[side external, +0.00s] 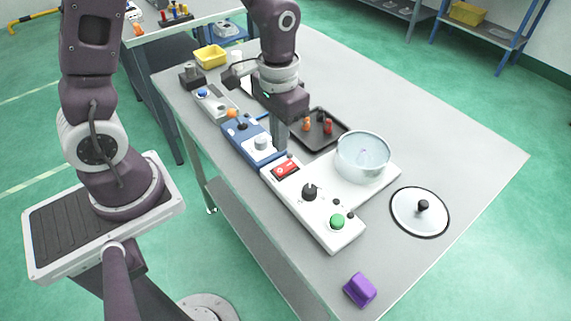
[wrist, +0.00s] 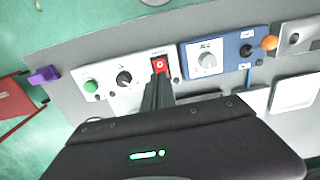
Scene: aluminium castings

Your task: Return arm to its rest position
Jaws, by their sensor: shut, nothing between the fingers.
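My gripper (side external: 279,138) is shut and empty. In the side external view it points down over the control panels, close to the red rocker switch (side external: 286,169). In the wrist view my gripper (wrist: 158,82) has its fingertips just below the red switch (wrist: 160,65); I cannot tell whether they touch it. The white panel (side external: 324,221) carries the red switch, a black knob (side external: 309,192) and a green button (side external: 337,222). A blue panel (side external: 251,140) with a light dial stands beside it.
A glass pot (side external: 363,157) stands on a white plate right of the panel. A lid (side external: 420,212) and a purple block (side external: 360,290) lie near the front. A dark tray (side external: 335,133) holds small red and orange pieces. The table's right side is clear.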

